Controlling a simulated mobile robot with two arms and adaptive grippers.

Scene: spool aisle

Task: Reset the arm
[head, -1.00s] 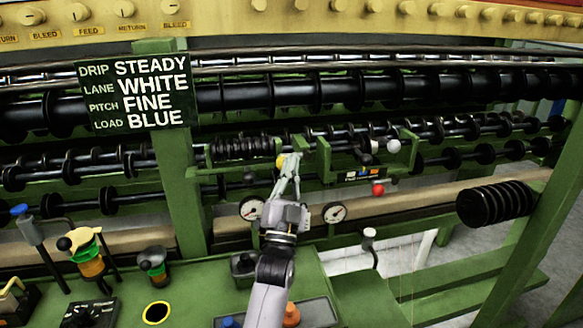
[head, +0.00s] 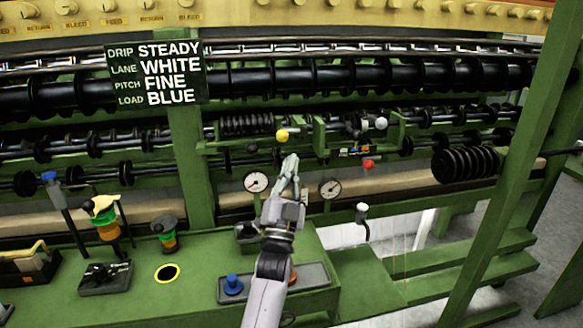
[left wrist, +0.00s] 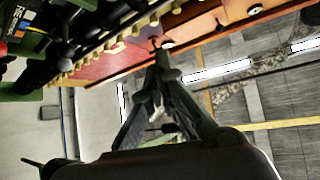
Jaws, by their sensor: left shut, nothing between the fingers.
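My left arm comes in from the bottom middle of the head view. Its gripper (head: 290,160) is shut and empty, with the fingertips pointing up and away from me. The tips stand just below a yellow ball knob (head: 282,136) and look apart from it. The gripper lies between two round dial gauges, one to the left (head: 256,182) and one to the right (head: 330,188). In the left wrist view the fingers (left wrist: 160,48) come together at their tips with nothing between them. My right gripper does not show.
A green bench with a blue knob (head: 233,283) and an orange piece partly behind my arm lies below. A sign (head: 155,75) hangs at upper left. A white ball knob (head: 381,123) and a red one (head: 368,165) stand right. A black ribbed spool (head: 464,164) sits farther right.

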